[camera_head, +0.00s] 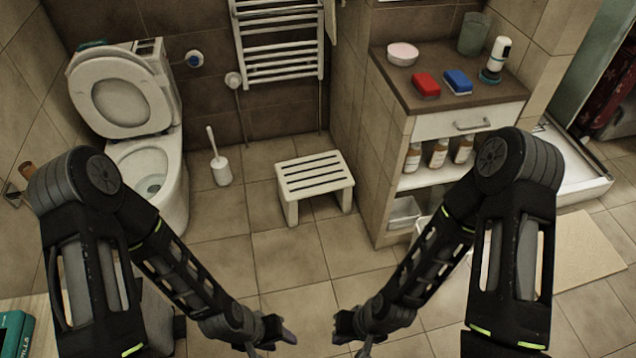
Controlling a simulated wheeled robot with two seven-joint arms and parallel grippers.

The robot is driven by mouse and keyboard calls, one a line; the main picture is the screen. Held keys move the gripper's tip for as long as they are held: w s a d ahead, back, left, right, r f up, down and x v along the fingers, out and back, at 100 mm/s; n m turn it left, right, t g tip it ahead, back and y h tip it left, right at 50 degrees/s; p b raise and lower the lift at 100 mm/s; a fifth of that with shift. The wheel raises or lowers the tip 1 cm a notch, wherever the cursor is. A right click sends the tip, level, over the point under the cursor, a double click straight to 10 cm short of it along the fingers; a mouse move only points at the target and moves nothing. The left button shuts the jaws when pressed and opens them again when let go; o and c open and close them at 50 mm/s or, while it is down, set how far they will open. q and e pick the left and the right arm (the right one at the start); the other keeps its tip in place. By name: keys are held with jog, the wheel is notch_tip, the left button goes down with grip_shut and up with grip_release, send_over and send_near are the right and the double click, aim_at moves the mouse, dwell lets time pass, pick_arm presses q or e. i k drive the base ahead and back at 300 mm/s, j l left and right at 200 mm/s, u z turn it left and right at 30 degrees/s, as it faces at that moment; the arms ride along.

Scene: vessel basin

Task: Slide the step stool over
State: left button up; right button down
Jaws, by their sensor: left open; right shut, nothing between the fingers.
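The white step stool (314,175) stands upright on the tiled floor, between the toilet and the cabinet, below the towel radiator. Its slatted top and front legs show. My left gripper (284,338) is low in the picture, nearer to me than the stool and apart from it. It is open and empty. My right gripper (340,330) is just to the right of the left one, also nearer to me and apart from the stool. It is shut with nothing in it.
A toilet (145,140) with its lid up stands at the left, with a toilet brush (219,160) beside it. A cabinet (392,165) with bottles, a red box (426,85) and a blue box (458,82) stands at the right. The floor in front of the stool is clear.

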aim_at(300, 178)
jog(key=i+j+u, duration=0.1)
jog(key=i, duration=0.5)
jog(key=i+j+u, duration=0.15)
jog(key=i, duration=0.5)
jog(key=i+j+u, duration=0.1)
jog(key=i, duration=0.5)
jog(key=j, duration=0.1)
